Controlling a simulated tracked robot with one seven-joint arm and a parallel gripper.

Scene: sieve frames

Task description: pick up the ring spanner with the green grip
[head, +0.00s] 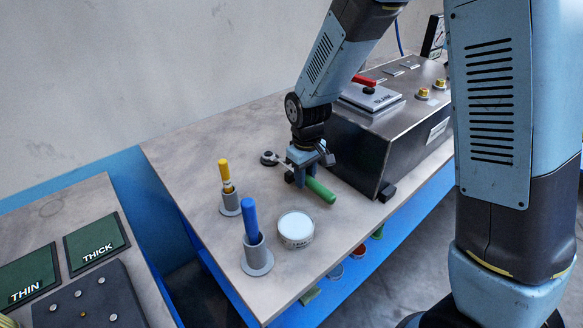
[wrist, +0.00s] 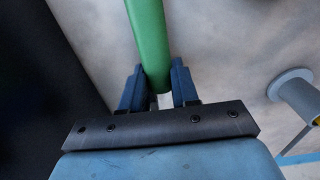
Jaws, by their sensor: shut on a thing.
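The ring spanner with the green grip (head: 321,190) is at the middle of the table in the head view, just left of the dark metal box. Its grey shaft runs left to a dark ring end (head: 268,158). My gripper (head: 301,176) is above it and shut on the spanner near where the green grip begins. In the wrist view the green grip (wrist: 148,35) runs up from between the two blue fingers of my gripper (wrist: 158,82). I cannot tell whether the spanner is clear of the table.
A dark metal box (head: 357,150) with a red handle (head: 364,80) stands close on the right. A yellow-handled tool (head: 224,170) and a blue-handled tool (head: 250,220) stand in grey holders. A white-topped tin (head: 296,228) sits nearby. The table's far left is clear.

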